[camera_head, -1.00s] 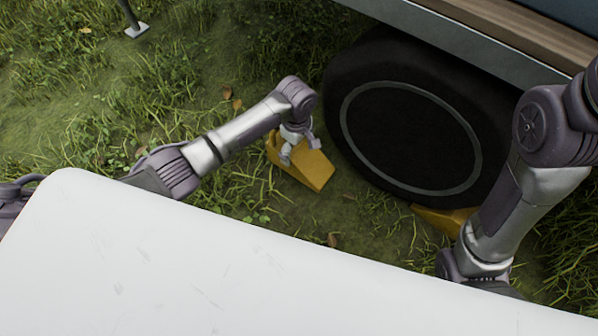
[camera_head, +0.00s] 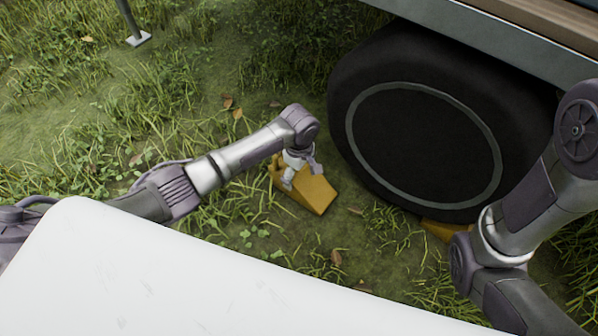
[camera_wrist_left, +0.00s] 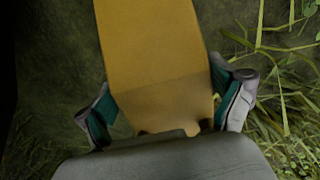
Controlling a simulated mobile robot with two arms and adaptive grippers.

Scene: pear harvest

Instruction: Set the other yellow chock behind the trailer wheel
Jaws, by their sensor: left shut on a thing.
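A yellow wedge chock (camera_head: 312,196) is at the grass beside the left side of the black trailer wheel (camera_head: 425,140), with a gap between them. My left gripper (camera_head: 297,174) is shut on this chock; the left wrist view shows the chock (camera_wrist_left: 155,50) between the two fingers of the gripper (camera_wrist_left: 168,108). I cannot tell whether the chock touches the ground. Another yellow chock (camera_head: 440,230) sits at the lower right of the wheel, partly hidden by my right arm. My right gripper is outside the view.
The trailer's side rail (camera_head: 490,40) runs above the wheel. A thin post with a flat foot (camera_head: 139,39) stands at the upper left. Grass (camera_head: 225,120) and fallen leaves cover the ground. A white surface (camera_head: 190,270) fills the bottom foreground.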

